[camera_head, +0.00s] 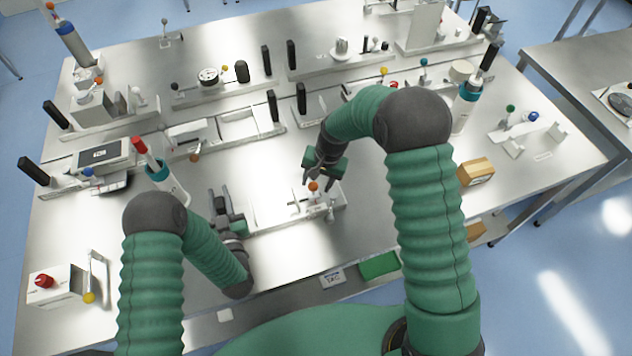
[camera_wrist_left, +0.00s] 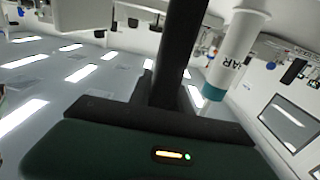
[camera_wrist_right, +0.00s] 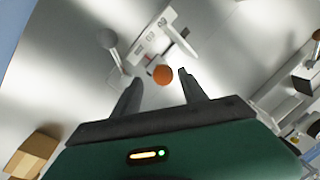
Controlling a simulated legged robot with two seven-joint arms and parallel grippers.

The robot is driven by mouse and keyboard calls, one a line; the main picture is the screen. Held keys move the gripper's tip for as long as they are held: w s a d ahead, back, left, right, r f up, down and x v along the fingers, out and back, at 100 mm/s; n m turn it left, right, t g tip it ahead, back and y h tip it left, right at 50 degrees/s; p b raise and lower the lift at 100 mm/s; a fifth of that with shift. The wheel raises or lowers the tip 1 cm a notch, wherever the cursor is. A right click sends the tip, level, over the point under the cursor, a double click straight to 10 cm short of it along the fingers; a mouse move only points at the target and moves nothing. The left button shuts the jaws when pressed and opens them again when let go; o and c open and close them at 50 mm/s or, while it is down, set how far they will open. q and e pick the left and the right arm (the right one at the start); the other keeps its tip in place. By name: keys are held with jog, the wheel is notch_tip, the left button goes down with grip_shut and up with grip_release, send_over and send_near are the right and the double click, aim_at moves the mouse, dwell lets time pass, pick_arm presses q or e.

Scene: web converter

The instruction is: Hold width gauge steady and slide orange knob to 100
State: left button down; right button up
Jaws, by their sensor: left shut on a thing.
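The width gauge (camera_head: 268,222) is a long pale fixture lying near the front of the table. Its orange knob (camera_head: 313,186) stands toward its right part and shows in the right wrist view (camera_wrist_right: 163,74). My left gripper (camera_head: 220,198) is at the gauge's left end, shut on what looks like a dark upright handle (camera_wrist_left: 183,60), which fills the middle of the left wrist view. My right gripper (camera_head: 318,180) is open just above the knob. In the right wrist view the knob lies between and slightly beyond the two fingertips (camera_wrist_right: 160,80); contact is not visible.
Cardboard boxes (camera_head: 476,172) are at the right. Similar gauges with black handles (camera_head: 272,104) line the table behind. A white box with a red knob (camera_head: 55,285) sits at the front left.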

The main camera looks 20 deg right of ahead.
pick_arm(q)
jog(key=shift+s+f, duration=0.25)
jog(key=shift+f, duration=0.3)
pick_arm(e)
jog(key=shift+a, duration=0.15)
jog(key=shift+r, duration=0.1)
notch_tip(320, 180, up, 12)
jog(key=s+d, duration=0.1)
jog(key=d, duration=0.1)
jog(key=shift+s+f, duration=0.25)
jog(key=shift+s, duration=0.1)
pick_arm(q)
jog(key=shift+w+r, duration=0.15)
jog(key=shift+r, duration=0.15)
pick_arm(e)
jog(key=shift+w+r, duration=0.1)
jog(key=shift+w, duration=0.05)
pick_arm(q)
jog(key=c, duration=1.5)
grip_release()
jog(key=o, duration=0.4)
jog(key=shift+w+r, duration=0.1)
jog(key=shift+w, duration=0.15)
pick_arm(e)
jog(key=shift+w, duration=0.15)
pick_arm(q)
jog(key=shift+s+r, duration=0.1)
jog(key=shift+s, duration=0.05)
